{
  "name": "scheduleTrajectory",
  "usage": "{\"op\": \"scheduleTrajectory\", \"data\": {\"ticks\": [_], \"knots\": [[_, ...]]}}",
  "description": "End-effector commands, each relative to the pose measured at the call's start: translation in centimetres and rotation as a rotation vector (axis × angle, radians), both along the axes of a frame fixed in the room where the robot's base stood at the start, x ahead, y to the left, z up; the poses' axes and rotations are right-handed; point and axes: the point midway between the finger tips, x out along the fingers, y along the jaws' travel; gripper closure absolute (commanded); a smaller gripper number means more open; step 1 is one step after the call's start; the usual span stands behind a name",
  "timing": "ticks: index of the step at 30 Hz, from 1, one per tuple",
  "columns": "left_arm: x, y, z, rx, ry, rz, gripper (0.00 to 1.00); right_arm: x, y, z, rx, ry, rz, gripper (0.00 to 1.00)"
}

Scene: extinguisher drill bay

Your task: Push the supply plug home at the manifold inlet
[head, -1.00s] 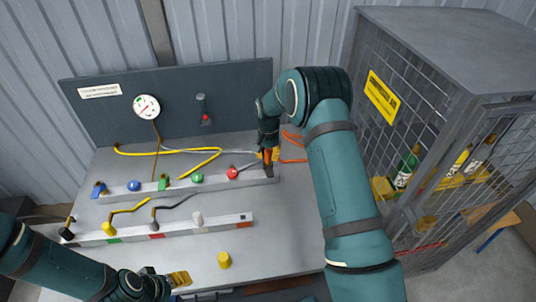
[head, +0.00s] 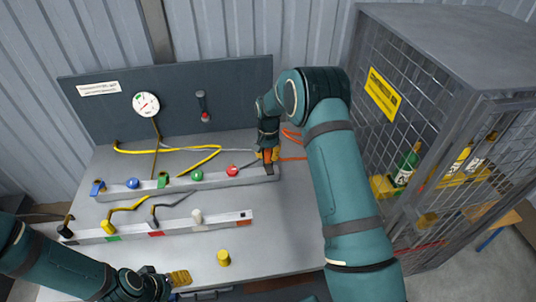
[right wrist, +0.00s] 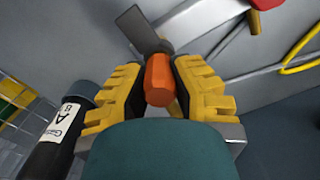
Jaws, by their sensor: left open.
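The orange supply plug (right wrist: 158,82) sits between the yellow fingers of my right gripper (right wrist: 160,90), whose dark pads close on its sides. In the head view the right gripper (head: 267,153) is at the right end of the rear manifold bar (head: 217,181), where the inlet is. A flat grey piece (right wrist: 140,28) shows just beyond the plug in the right wrist view. Whether the plug is fully seated cannot be seen. My left gripper (head: 180,279) is open and empty at the table's front edge.
A front bar (head: 180,227) carries coloured marks and several fittings. Red (head: 232,171), green (head: 197,175) and blue (head: 133,184) knobs stand on the rear bar. A yellow cylinder (head: 223,258) stands alone in front. A mesh cage (head: 440,130) with bottles (head: 407,165) is at right.

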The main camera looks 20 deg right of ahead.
Motion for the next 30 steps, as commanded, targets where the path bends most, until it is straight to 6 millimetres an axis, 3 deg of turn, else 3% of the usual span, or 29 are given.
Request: {"op": "scheduleTrajectory", "data": {"ticks": [1,2,3,14,30], "knots": [[0.0,0.0,0.0,0.000,0.000,0.000,0.38,-0.1,0.0,-0.2,0.000,0.004,0.000,0.62],[0.0,0.0,0.0,0.000,0.000,0.000,0.38,-0.1,0.0,-0.2,0.000,0.004,0.000,0.51],[0.0,0.0,0.0,0.000,0.000,0.000,0.38,-0.1,0.0,-0.1,0.000,0.004,0.000,0.50],[0.0,0.0,0.0,0.000,0.000,0.000,0.38,0.0,0.0,0.4,0.000,0.000,0.000,0.50],[0.0,0.0,0.0,0.000,0.000,0.000,0.38,0.2,-0.2,9.9,0.000,-0.001,0.000,0.50]]}}
